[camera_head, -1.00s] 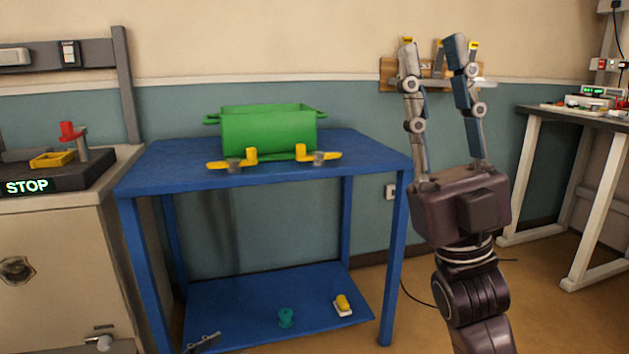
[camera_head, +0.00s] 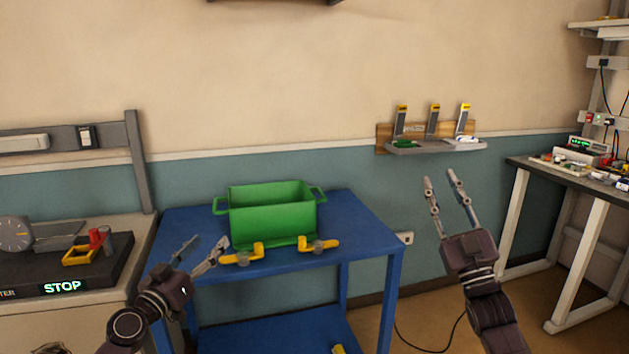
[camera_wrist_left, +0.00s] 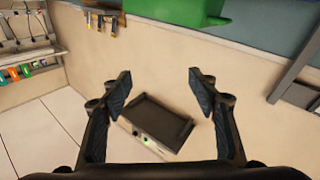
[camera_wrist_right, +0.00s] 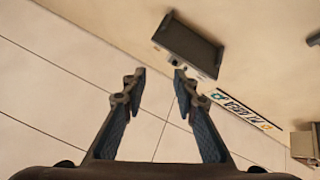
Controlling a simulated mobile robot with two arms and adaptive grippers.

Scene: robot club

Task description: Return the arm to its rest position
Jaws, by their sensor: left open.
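My left gripper (camera_head: 206,246) comes in at the lower left of the head view, near the front left of the blue table. Its fingers are spread and empty, as the left wrist view also shows (camera_wrist_left: 161,82). My right gripper (camera_head: 439,177) points up in front of the teal wall, right of the table. Its fingers are apart with nothing between them; the right wrist view shows the same gap (camera_wrist_right: 160,77). The head view does not show either whole arm.
A green bin (camera_head: 272,213) stands on the blue table (camera_head: 358,225), with yellow-handled clamps (camera_head: 244,256) at its front. A black STOP console (camera_head: 105,275) is at left. A wall shelf (camera_head: 436,148) and a workbench (camera_head: 532,168) are at right.

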